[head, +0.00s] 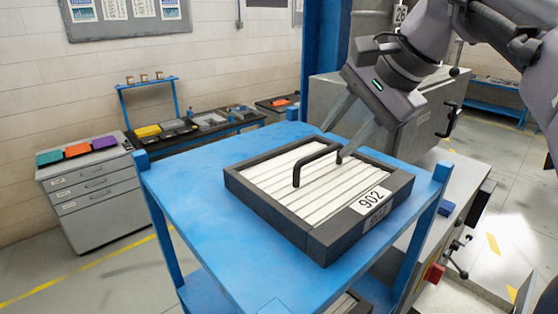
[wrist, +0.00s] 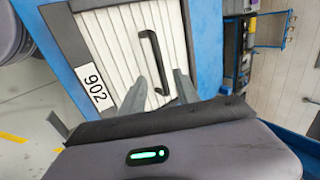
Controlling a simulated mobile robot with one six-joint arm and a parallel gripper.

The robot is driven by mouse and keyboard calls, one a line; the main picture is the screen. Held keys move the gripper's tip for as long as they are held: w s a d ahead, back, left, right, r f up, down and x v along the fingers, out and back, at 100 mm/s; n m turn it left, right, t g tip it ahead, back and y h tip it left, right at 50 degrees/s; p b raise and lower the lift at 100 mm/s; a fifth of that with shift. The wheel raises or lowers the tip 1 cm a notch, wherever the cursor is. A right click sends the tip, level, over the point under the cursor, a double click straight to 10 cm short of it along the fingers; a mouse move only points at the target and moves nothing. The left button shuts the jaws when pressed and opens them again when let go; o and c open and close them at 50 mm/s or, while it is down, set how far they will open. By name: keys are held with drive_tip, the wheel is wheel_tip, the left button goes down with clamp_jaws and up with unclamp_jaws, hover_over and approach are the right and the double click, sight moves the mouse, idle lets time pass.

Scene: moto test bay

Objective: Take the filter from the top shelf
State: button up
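The filter (head: 262,194) is a flat dark-framed panel with white pleats and a label reading 902. It lies on the blue top shelf (head: 195,215) of a rack. A black bar handle (head: 312,164) stands up from its face and also shows in the wrist view (wrist: 153,60). My gripper (head: 332,144) is over the far right part of the filter, near one end of the handle. Its two fingers are apart, and in the wrist view (wrist: 160,77) they appear on either side of the handle. I cannot tell whether they touch it.
Another dark-edged panel (head: 345,303) shows partly on a lower shelf. Blue corner posts rise at the shelf's corners. A grey machine (head: 365,105) stands behind. A drawer cabinet (head: 92,195) with coloured bins is at left. Bare shelf surface lies left of the filter.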

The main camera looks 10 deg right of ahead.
sight(325, 152)
drive_tip(key=x, duration=0.4)
drive_tip(key=shift+w+a+f, duration=0.1)
drive_tip(key=shift+w+a, duration=0.05)
drive_tip(key=shift+w, duration=0.1)
drive_tip(key=shift+s+d, duration=0.2)
drive_tip(key=shift+s, duration=0.05)
drive_tip(key=c, duration=0.6)
clamp_jaws()
